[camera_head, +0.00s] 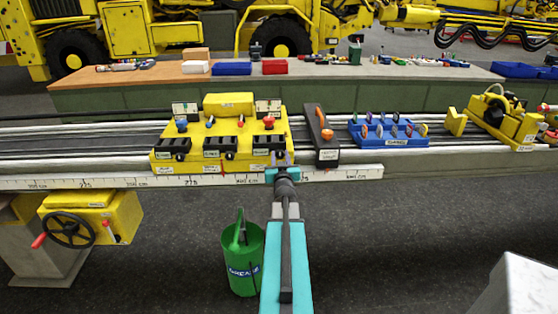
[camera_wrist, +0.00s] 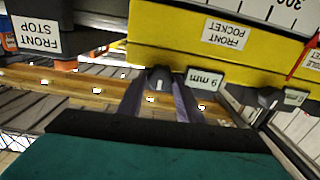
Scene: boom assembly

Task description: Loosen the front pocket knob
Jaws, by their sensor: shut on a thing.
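The front pocket knob (camera_wrist: 160,76) is a small dark knob on the lower edge of the yellow block. The block's white "FRONT POCKET" label (camera_wrist: 226,34) reads upside down in the wrist view, and a "9 mm" tag (camera_wrist: 205,79) is beside the knob. My gripper (camera_wrist: 160,92) has its two grey fingers around the knob, shut on it. In the head view my gripper (camera_head: 281,162) is at the front right corner of the yellow carriage (camera_head: 230,104). The knob is hidden there by my gripper.
A dark block with an orange handle (camera_head: 326,138), labelled "FRONT STOP" (camera_wrist: 38,36) in the wrist view, stands close beside the carriage. A white ruler (camera_head: 140,181) runs along the rail below. A green can (camera_head: 243,270) is on the floor. A blue rack (camera_head: 385,134) is farther right.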

